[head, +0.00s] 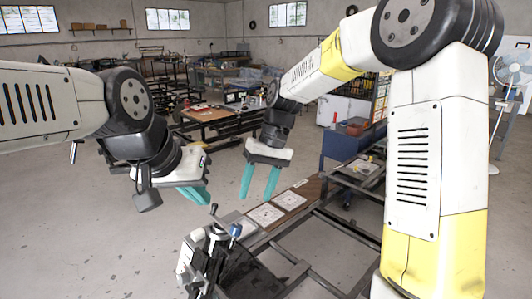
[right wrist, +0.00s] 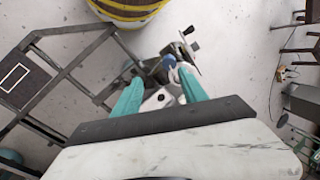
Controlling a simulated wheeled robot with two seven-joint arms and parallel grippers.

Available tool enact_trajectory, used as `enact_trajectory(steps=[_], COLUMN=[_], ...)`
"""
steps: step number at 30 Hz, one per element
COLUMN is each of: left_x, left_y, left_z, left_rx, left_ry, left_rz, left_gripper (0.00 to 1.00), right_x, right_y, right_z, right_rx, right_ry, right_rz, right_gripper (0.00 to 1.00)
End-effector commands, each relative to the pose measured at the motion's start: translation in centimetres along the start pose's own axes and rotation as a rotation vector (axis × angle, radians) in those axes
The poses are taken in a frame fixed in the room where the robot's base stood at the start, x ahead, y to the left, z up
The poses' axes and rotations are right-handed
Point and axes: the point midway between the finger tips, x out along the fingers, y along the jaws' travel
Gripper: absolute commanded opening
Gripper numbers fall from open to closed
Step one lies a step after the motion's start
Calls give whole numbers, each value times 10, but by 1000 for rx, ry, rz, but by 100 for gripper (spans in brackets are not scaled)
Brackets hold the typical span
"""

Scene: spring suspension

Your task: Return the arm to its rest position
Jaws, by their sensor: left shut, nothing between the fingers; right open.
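My left gripper (head: 200,195) is at the left of the head view, its teal fingers together and nothing between them. My right gripper (head: 258,183) hangs near the middle of the head view, pointing down, with its two teal fingers apart and empty. It also shows in the right wrist view (right wrist: 160,88), where the fingers are spread above the bench fixture. The fixture (head: 208,258) is a grey and dark device with a blue part, below the grippers at the near end of a metal frame bench. It shows beyond the fingertips in the right wrist view (right wrist: 178,58).
The metal frame bench (head: 285,248) runs from the fixture toward the back right and carries white square plates (head: 265,214). A blue cabinet (head: 345,147) stands behind it. A wooden-topped table (head: 207,114) is further back. The floor (head: 70,230) at the left is clear.

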Motion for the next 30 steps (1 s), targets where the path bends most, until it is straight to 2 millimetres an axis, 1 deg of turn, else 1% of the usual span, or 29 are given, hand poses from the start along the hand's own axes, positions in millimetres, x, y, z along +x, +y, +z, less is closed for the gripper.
enact_trajectory(steps=[1,6,12,16,21,25,30], left_x=[0,0,0,0,0,0,0], left_y=[0,0,0,0,0,0,0], left_z=[0,0,0,0,0,0,0], left_rx=[0,0,0,0,0,0,0], left_ry=[0,0,0,0,0,0,0], left_rz=[0,0,0,0,0,0,0], left_gripper=[0,0,0,0,0,0,0], right_x=[-16,-56,-89,-102,-107,-106,-105], right_y=[7,28,51,64,77,83,87], right_z=[11,52,105,141,183,204,216], right_rx=[11,53,105,139,179,200,212], right_ry=[44,181,342,444,569,638,679], right_rz=[18,77,136,168,203,218,227], right_gripper=[50,50,50,50,50,50,50])
